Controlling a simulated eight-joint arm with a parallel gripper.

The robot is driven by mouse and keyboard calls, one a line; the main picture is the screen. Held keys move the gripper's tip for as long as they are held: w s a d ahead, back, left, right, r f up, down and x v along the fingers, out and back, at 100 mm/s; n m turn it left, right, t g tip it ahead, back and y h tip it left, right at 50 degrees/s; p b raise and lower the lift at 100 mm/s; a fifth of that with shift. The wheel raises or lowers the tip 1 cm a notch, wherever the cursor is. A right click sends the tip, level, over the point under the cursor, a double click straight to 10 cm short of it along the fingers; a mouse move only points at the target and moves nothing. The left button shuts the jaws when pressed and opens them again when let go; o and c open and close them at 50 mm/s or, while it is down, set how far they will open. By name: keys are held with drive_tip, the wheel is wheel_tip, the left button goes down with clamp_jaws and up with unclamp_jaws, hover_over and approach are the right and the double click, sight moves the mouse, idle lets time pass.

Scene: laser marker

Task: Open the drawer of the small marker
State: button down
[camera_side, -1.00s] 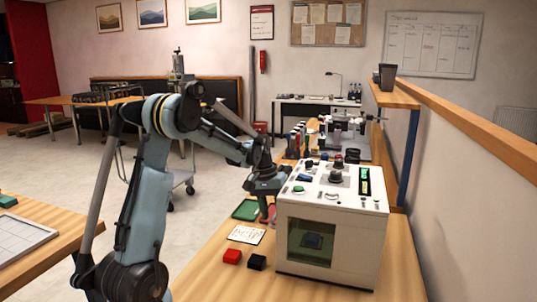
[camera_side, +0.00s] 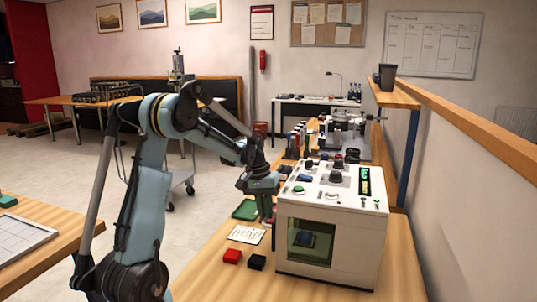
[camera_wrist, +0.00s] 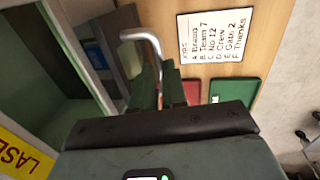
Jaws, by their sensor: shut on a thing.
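The small marker (camera_side: 335,245) is a white box on the wooden bench, with buttons and knobs on top and a green window in front. My gripper (camera_side: 267,212) is at its left side, fingers pointing down. In the wrist view my gripper (camera_wrist: 158,80) has its dark fingers closed around the lower end of a bent silver handle (camera_wrist: 146,38). The side view hides the handle.
A white note card (camera_side: 246,234), a red block (camera_side: 232,256) and a black block (camera_side: 257,262) lie on the bench in front. A green tray (camera_wrist: 222,90) and a red tray (camera_wrist: 193,90) lie beside the gripper. A yellow label (camera_wrist: 22,155) is on the marker.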

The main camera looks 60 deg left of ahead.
drive_tip(key=s+a, duration=0.9)
drive_tip(key=c, duration=1.2)
unclamp_jaws()
drive_tip(key=shift+o, duration=0.2)
wheel_tip(320, 180, up, 12)
drive_tip(key=s+a, duration=0.1)
drive_tip(key=shift+s+a, duration=0.2)
drive_tip(key=shift+s, duration=0.05)
